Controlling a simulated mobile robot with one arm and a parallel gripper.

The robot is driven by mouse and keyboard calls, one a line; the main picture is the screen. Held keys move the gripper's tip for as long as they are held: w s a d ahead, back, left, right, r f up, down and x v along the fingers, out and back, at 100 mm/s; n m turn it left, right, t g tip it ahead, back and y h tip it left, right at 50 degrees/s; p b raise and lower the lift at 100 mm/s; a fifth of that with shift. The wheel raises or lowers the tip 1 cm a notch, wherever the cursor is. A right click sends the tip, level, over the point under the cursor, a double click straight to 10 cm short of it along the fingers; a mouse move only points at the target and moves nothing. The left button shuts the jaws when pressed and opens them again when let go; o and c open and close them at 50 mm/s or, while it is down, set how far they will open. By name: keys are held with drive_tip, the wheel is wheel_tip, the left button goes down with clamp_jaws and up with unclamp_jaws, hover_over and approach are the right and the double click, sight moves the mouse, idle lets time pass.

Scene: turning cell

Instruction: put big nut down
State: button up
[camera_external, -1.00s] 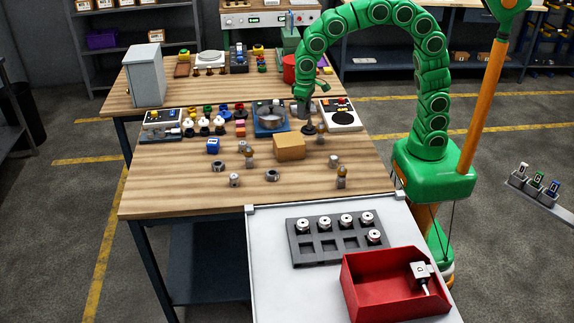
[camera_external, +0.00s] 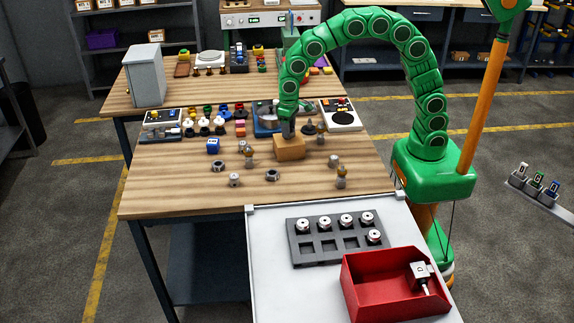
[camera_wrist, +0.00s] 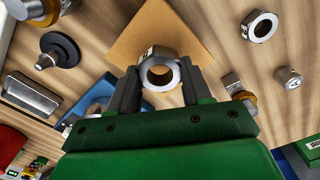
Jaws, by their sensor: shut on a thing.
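My gripper (camera_wrist: 157,88) is shut on a silver big nut (camera_wrist: 153,57), with one finger on each side of it in the wrist view. The brown box (camera_wrist: 150,25) is directly behind the nut there. In the external view my gripper (camera_external: 288,132) is just above the box (camera_external: 290,149); the held nut is too small or hidden to make out there. I cannot tell whether the nut touches the box. Two other nuts lie on the wooden table, one at left (camera_external: 218,166) and one nearer the front (camera_external: 272,175).
A blue fixture (camera_external: 266,122) stands behind the box, and a dark disc-based part (camera_external: 308,128) to its right. Small metal parts (camera_external: 340,182) stand on the right front. The table's left front (camera_external: 165,195) is clear. A red bin (camera_external: 375,300) stands on the grey front table.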

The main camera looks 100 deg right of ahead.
drive_tip(key=shift+f, duration=0.7)
drive_tip(key=shift+f, duration=0.15)
drive_tip(key=o, duration=1.2)
wheel_tip(320, 180, up, 11)
drive_tip(key=s+a+n+g, duration=0.1)
drive_tip(key=s+a+n, duration=0.2)
drive_tip(key=s, duration=3.8)
drive_tip(key=shift+a+n+g, duration=0.2)
drive_tip(key=shift+n+g, duration=0.2)
drive_tip(key=shift+n, duration=1.1)
